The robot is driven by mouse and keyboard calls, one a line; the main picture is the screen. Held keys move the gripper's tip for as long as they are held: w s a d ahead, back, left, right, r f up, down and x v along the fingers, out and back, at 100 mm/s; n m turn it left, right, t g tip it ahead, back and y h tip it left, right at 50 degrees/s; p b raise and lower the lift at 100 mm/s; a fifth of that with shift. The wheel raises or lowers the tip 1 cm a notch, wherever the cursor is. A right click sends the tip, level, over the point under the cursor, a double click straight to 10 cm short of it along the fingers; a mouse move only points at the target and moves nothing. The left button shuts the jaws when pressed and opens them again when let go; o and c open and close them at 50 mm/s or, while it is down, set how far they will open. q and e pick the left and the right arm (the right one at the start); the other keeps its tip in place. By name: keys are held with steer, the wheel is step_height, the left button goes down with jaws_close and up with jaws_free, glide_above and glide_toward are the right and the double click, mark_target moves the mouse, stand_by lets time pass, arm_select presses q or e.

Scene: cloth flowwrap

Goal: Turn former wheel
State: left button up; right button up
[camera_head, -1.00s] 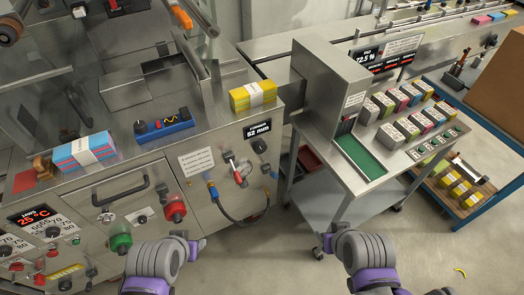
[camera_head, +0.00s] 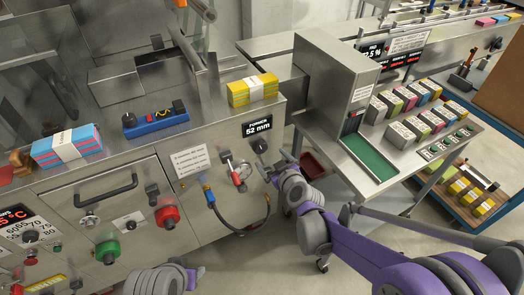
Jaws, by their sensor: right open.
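The former display (camera_head: 257,126) on the machine's front panel reads 52 mm. A black knob (camera_head: 260,146) sits just below it; I take this to be the former wheel. My right arm reaches in from the lower right. Its gripper (camera_head: 277,167) is open at the panel's right end, just below and right of the knob. I cannot tell whether it touches anything; its wrist hides part of the panel edge. My left gripper (camera_head: 196,276) is low in the picture, in front of the panel and away from the knob; its jaw state is unclear.
A gauge with a red-handled valve (camera_head: 240,174) is left of my right gripper, with a hose (camera_head: 235,228) below.

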mark_target(262, 148)
steer(key=x, duration=0.9)
steer(key=shift+w+a+b, duration=0.1)
steer(key=shift+w+b, duration=0.15)
steer(key=shift+b, duration=0.1)
steer(key=c, duration=1.4)
steer(key=shift+m+y, duration=0.3)
